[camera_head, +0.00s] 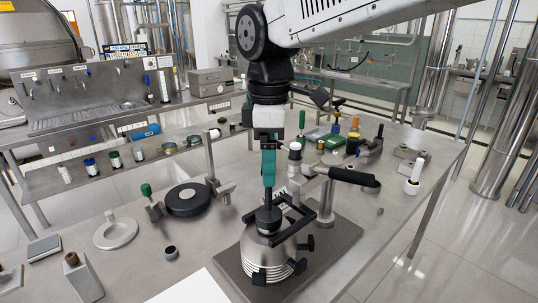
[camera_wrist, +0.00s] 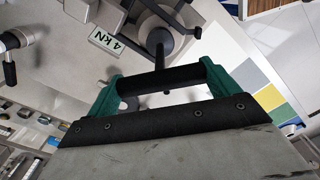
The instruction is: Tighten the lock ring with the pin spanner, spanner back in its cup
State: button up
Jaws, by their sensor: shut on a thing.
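My gripper (camera_head: 268,180), with green fingers, points down over the separator bowl. In the wrist view its fingers (camera_wrist: 162,80) are closed on the black crossbar of a T-shaped tool, seemingly the pin spanner (camera_wrist: 159,52), whose stem reaches away toward the bowl. The grey conical bowl (camera_head: 266,258) stands on a dark mat, with a black frame (camera_head: 304,215) and dark knobs around it. A dark round part, likely the lock ring (camera_head: 268,218), is on top below my fingers. Whether the spanner's pins sit in it is hidden. I cannot tell which holder is the spanner's cup.
A post with a black horizontal handle (camera_head: 355,177) stands close right of the bowl. A black disc (camera_head: 187,199), a pale ring (camera_head: 115,233) and a small dark cup (camera_head: 171,253) lie to the left. Bottles and tools crowd the back right. A white sheet (camera_head: 190,288) lies in front.

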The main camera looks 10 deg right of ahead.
jog(key=shift+n, duration=0.3)
jog(key=shift+f, duration=0.1)
jog(key=shift+f, duration=0.3)
dwell(0.5)
jog(key=m, duration=0.7)
jog(key=shift+f, duration=0.1)
jog(key=m, duration=0.5)
jog(key=shift+f+m, duration=0.1)
jog(key=shift+m, duration=0.8)
